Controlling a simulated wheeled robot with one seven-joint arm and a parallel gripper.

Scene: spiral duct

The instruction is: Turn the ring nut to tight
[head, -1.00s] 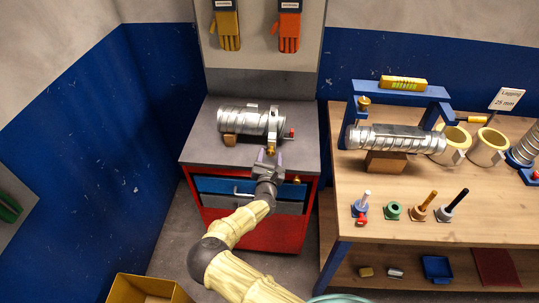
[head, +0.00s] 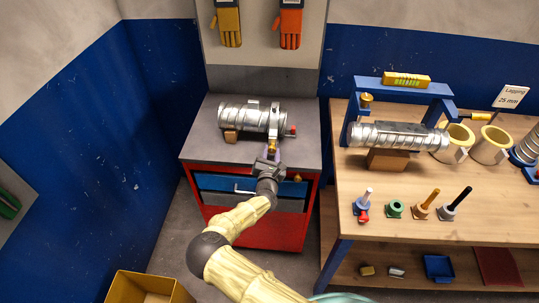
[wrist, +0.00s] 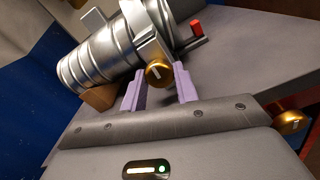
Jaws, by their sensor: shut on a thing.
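The ring nut looks like a small round brass knob with a pale mark on its face. It shows in the wrist view (wrist: 158,73) and, small, in the head view (head: 272,146). It sits at the lower end of a grey clamp band (wrist: 146,30) around the silver spiral duct (head: 240,116). My gripper (wrist: 159,82) has a purple finger on each side of the nut and is shut on it. It also shows in the head view (head: 270,152), at the front edge of the cabinet top. Any tight marking is too small to make out.
The duct rests on a brown block (head: 231,137) on the grey cabinet top (head: 205,150). A red-ended handle (wrist: 196,28) sticks out right of the clamp. A second brass knob (wrist: 290,122) is on the cabinet front. A wooden bench (head: 380,230) stands at right.

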